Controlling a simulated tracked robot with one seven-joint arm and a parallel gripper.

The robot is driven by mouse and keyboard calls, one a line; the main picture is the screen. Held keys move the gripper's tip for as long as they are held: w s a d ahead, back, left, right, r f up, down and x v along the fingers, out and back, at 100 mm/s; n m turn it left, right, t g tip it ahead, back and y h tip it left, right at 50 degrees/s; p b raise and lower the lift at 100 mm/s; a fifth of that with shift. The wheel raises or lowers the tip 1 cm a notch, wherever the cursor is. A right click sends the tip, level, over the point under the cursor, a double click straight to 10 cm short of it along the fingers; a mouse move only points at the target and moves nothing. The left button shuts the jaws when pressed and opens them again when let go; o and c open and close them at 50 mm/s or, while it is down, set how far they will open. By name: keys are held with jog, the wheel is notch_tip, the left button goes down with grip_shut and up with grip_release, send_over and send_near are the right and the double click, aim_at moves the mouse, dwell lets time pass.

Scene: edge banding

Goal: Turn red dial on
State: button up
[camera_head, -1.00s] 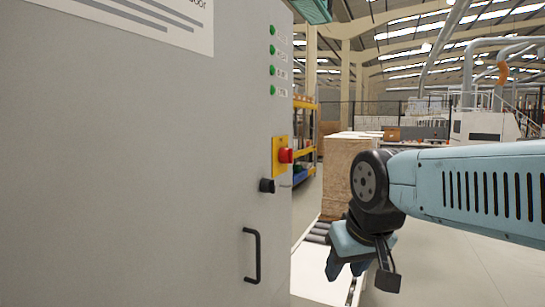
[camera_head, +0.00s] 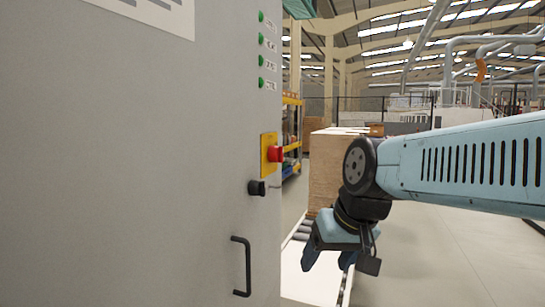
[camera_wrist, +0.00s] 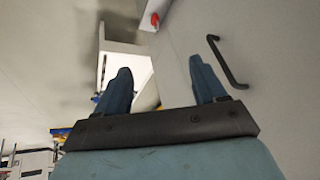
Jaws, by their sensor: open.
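The red dial (camera_head: 276,154) sticks out from a yellow plate (camera_head: 267,154) near the right edge of the grey cabinet's front. A black knob (camera_head: 257,188) sits just below it. My gripper (camera_head: 327,262) hangs down to the right of the cabinet and lower than the dial, with its blue fingers apart. In the wrist view my open gripper (camera_wrist: 160,68) has nothing between its fingers. A small red part (camera_wrist: 154,19), probably the dial, shows at the top there, beyond the fingertips and apart from them.
The grey cabinet (camera_head: 130,180) fills the left side, with a black handle (camera_head: 242,266) below the knob and green lights (camera_head: 262,50) above the dial. A wooden stack (camera_head: 325,165) stands on a roller conveyor behind my gripper. Open floor (camera_head: 450,265) lies to the right.

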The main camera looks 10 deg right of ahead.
jog(key=shift+o, duration=0.8)
jog(key=w+a+y, duration=0.1)
jog(key=w+a+r+m+y, duration=0.1)
jog(key=w+y, duration=0.1)
jog(key=w+a+m+y, duration=0.1)
jog(key=shift+w+r, duration=0.4)
jog(key=m+t+y, duration=0.4)
jog(key=m+t, duration=0.5)
jog(key=t, duration=0.1)
send_near(280, 156)
jog(key=x, duration=1)
jog(key=shift+r, duration=0.15)
jog(key=c, duration=1)
